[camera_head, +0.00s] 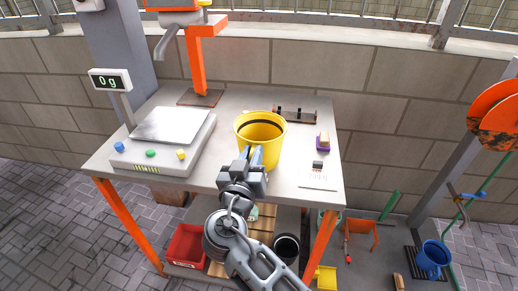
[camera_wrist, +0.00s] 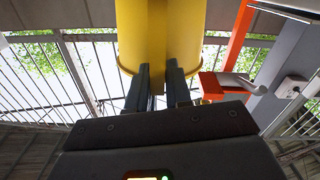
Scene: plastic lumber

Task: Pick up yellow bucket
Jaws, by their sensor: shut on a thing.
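The yellow bucket (camera_head: 268,150) is upright at the middle of the table, its open top facing up and a dark band showing inside. My gripper (camera_head: 255,160) reaches it from the front and is shut on its near side. In the wrist view the bucket (camera_wrist: 185,35) fills the upper middle, and the two dark fingers of my gripper (camera_wrist: 158,90) are close together against it. I cannot tell whether the bucket's base touches the table.
A scale (camera_head: 160,145) with coloured buttons stands on the table (camera_head: 220,175) to the left; its display (camera_head: 110,79) reads 0 g. A dark rack (camera_head: 290,113), a purple-and-yellow block (camera_head: 323,142) and a paper label (camera_head: 318,177) lie right. An orange stand (camera_head: 200,60) rises behind.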

